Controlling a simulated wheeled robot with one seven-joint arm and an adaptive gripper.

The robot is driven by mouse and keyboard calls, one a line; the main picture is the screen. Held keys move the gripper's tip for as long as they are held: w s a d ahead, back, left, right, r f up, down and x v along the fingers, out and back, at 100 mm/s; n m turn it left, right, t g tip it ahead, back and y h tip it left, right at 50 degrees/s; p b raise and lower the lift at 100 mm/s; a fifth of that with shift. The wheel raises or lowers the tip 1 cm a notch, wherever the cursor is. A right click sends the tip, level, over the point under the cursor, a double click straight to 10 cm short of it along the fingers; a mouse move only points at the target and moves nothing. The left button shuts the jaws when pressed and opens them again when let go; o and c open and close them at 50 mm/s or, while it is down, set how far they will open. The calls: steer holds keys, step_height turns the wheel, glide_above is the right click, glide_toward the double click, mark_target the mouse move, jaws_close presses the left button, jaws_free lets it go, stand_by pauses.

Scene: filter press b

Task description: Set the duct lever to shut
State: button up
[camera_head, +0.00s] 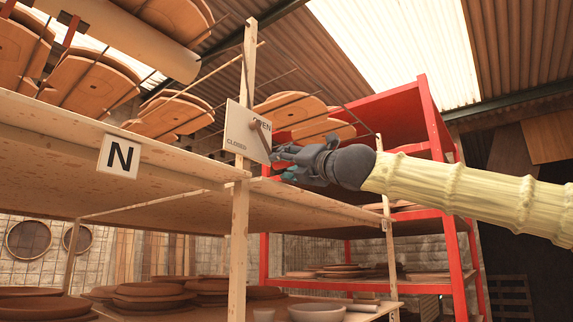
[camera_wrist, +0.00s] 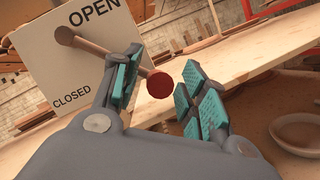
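The duct lever is a wooden rod (camera_wrist: 90,46) with a dark red round end, on a pale plate (camera_head: 238,127) marked OPEN at the top and CLOSED lower down. In the wrist view the plate (camera_wrist: 45,65) is at upper left. The rod's base is just below the word OPEN, and its red end (camera_wrist: 158,84) shows between my fingers. My gripper (camera_wrist: 165,88) is open, with teal pads apart on either side of that end. The left finger hides part of the rod. In the head view my gripper (camera_head: 275,160) is right beside the plate, covering much of the lever.
The plate is on a wooden post (camera_head: 240,215) of a shelf rack. A shelf board (camera_head: 60,145) with an N sign (camera_head: 119,157) runs left. A red metal rack (camera_head: 435,130) stands behind my arm. Bowls (camera_head: 317,312) and stacked dishes (camera_head: 150,292) sit on lower shelves.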

steer(key=shift+s, duration=0.15)
steer(key=v, duration=1.2)
